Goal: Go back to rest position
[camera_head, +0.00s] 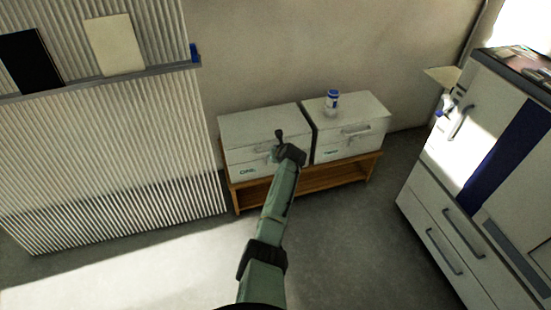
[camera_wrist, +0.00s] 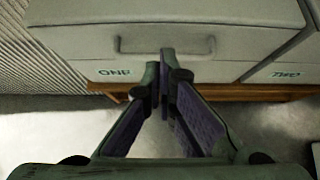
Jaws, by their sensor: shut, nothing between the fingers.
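My gripper (camera_wrist: 164,85) is shut with nothing between its fingers. In the head view my gripper (camera_head: 279,134) is at the end of my raised green arm, overlapping the front of the left box (camera_head: 262,122). I cannot tell whether the fingertips touch the box. My arm hides part of that box's front.
A second white box (camera_head: 362,145), marked TWO, stands to the right on the same low wooden bench (camera_head: 330,180). A blue-and-white jar (camera_head: 332,99) stands on it. White drawer cabinets (camera_head: 440,200) are at right, a corrugated panel (camera_head: 120,190) at left. The floor (camera_head: 340,250) before the bench is clear.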

